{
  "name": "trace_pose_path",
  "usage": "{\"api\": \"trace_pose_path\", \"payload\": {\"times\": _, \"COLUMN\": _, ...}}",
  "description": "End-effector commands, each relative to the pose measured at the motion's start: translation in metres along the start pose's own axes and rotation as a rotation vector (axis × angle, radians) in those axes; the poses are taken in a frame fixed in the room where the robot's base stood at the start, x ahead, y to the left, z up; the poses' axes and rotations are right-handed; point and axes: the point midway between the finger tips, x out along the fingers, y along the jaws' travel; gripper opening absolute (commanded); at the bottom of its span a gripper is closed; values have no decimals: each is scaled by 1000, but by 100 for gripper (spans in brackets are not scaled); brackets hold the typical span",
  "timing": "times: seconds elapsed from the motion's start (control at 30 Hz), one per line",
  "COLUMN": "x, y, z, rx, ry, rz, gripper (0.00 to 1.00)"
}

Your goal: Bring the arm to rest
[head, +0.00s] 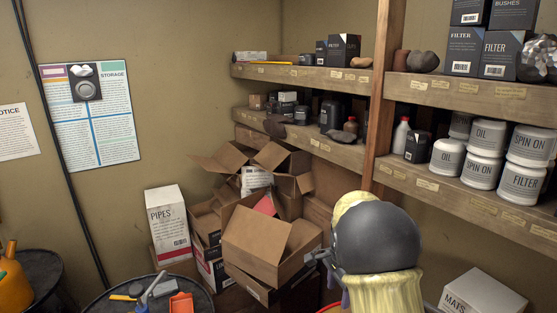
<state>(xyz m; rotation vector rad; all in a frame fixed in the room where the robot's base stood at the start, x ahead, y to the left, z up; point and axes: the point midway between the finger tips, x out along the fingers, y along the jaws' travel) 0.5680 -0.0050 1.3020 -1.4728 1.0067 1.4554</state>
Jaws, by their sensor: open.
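My arm, with a dark grey rounded joint and pale yellow links, rises at the bottom right of centre in the head view. My gripper (318,262) shows in part as a small grey piece left of that joint, in front of the open cardboard boxes. It is open and I see nothing held in it. Most of it is hidden behind my arm. I cannot tell how far it is from the boxes.
Open cardboard boxes (268,240) are piled in the corner beside a white PIPES box (168,222). Wooden shelves (470,95) hold tubs and filter boxes. A drum top (105,303) bears small tools. A MATS box (482,294) stands at lower right.

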Motion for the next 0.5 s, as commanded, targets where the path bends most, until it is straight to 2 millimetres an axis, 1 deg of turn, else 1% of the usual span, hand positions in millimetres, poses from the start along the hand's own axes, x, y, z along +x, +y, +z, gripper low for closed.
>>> {"api": "trace_pose_path", "payload": {"times": 0.03, "x": 7, "y": 4, "z": 1, "rx": -17, "ry": -1, "rz": -4, "gripper": 54}}
{"api": "trace_pose_path", "payload": {"times": 0.27, "x": 28, "y": 25, "z": 6, "rx": -135, "ry": 2, "rz": -24, "gripper": 54}}
{"api": "trace_pose_path", "payload": {"times": 0.37, "x": 42, "y": 39, "z": 10, "rx": -208, "ry": 7, "rz": -36, "gripper": 54}}
{"api": "trace_pose_path", "payload": {"times": 0.47, "x": 61, "y": 56, "z": 15, "rx": -306, "ry": 14, "rz": -51, "gripper": 54}}
{"api": "trace_pose_path", "payload": {"times": 0.5, "x": 70, "y": 65, "z": 18, "rx": -356, "ry": 19, "rz": -59, "gripper": 54}}
